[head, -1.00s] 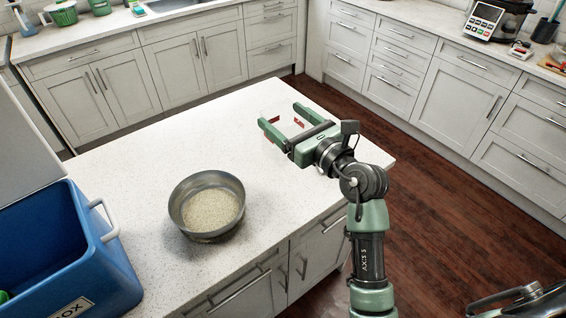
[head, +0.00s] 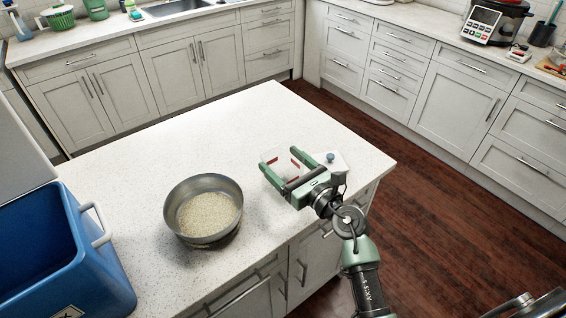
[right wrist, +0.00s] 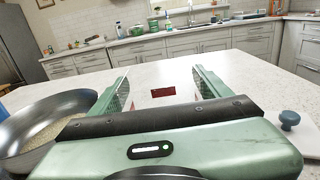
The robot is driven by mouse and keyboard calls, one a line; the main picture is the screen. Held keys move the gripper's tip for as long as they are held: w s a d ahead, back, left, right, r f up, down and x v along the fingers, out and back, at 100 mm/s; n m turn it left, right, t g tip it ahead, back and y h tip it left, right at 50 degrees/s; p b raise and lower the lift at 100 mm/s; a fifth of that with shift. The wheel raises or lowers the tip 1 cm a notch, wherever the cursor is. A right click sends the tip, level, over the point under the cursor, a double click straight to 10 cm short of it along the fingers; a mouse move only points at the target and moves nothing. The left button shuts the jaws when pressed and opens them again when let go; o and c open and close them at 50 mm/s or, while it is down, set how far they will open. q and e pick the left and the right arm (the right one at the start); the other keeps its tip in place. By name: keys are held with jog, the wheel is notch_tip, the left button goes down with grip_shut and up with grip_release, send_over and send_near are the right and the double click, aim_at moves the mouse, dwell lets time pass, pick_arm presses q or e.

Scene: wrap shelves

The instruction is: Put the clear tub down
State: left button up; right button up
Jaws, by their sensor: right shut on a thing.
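The clear tub (head: 284,166) is see-through with red patches and sits between the fingers of my right gripper (head: 281,162). The gripper is shut on it, over the white island counter (head: 190,150). In the right wrist view the tub (right wrist: 163,92) shows mainly as a red label between the two green fingers (right wrist: 160,80). Its clear walls are hard to make out. I cannot tell whether its bottom touches the counter.
A metal bowl of grain (head: 205,210) stands left of the gripper. A white board-like piece with a blue knob (head: 331,158) lies close on the right, near the counter edge. A blue cooler box (head: 70,250) stands at far left. The counter behind is clear.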

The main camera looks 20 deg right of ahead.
jog(key=shift+f, duration=0.1)
jog(key=o, duration=2.1)
jog(key=shift+r, duration=0.25)
jog(key=b+v, duration=0.2)
jog(key=v, duration=1)
jog(key=shift+b, duration=0.35)
